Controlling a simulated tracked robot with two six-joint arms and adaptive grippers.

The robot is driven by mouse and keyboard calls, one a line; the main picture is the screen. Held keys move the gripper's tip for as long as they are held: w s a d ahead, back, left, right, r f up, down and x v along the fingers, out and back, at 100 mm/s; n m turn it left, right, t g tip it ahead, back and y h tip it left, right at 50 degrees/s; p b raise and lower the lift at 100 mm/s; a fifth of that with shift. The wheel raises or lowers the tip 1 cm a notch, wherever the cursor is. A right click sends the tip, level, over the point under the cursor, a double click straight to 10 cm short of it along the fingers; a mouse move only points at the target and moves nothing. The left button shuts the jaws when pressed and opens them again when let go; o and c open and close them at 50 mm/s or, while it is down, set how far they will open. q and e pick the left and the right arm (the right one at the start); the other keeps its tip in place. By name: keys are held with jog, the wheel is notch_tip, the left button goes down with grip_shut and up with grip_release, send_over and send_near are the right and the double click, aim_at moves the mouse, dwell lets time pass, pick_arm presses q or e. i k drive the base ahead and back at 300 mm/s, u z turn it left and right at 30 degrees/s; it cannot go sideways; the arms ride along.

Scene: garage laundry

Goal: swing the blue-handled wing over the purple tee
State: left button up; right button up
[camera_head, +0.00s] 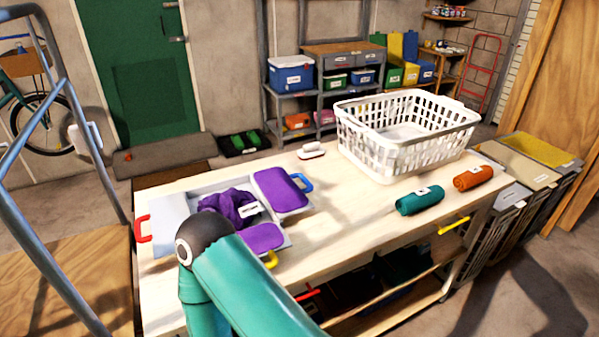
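A pale grey folding board lies on the workbench, its left panel (171,208) bare. The blue-handled wing (281,190) is at its upper right; its blue handle (303,182) points right, and a flat purple patch covers most of it. The purple tee (228,205) is bunched in the middle of the board, with a white label on it. A second flat purple patch (262,238) lies near the yellow handle (270,260). A red handle (143,229) is at the left end. One teal arm of mine hides the board's front part. Neither gripper is in view.
A white laundry basket (408,138) stands at the back of the workbench (345,235). A teal roll (420,200) and an orange roll (473,178) lie at the right. A small white-and-red object (311,151) is near the back edge. The bench between board and rolls is clear.

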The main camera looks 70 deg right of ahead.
aim_at(285, 196)
jog(key=z, duration=0.15)
jog(key=k, duration=1.75)
jog(key=z, duration=0.65)
jog(key=i, duration=1.05)
jog(key=z, duration=0.1)
